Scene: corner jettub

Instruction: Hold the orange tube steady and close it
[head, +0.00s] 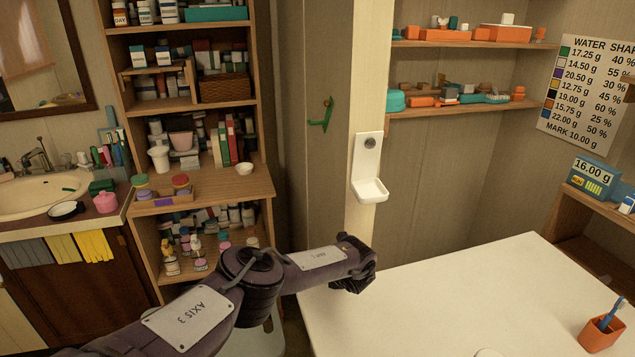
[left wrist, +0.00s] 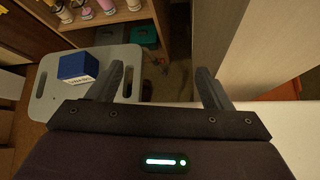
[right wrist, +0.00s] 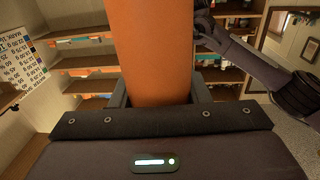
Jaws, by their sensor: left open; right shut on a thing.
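The orange tube (right wrist: 155,50) stands large in the right wrist view and runs out of the top of the picture. My right gripper (right wrist: 158,92) is shut on it, one finger on each side. Its top end and any cap are out of view. My left gripper (left wrist: 160,75) is open in the left wrist view, with nothing between its fingers. My left arm shows in the right wrist view, its end near the tube's right side; I cannot tell the gap. The tube does not show in the head view.
A white table (head: 450,290) fills the lower right, with an orange cup (head: 601,326) holding a toothbrush. A white wall holder (head: 369,185) is on the post. A blue box (left wrist: 78,67) rests on a grey stool (left wrist: 50,95) below my left gripper. Loaded shelves stand behind.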

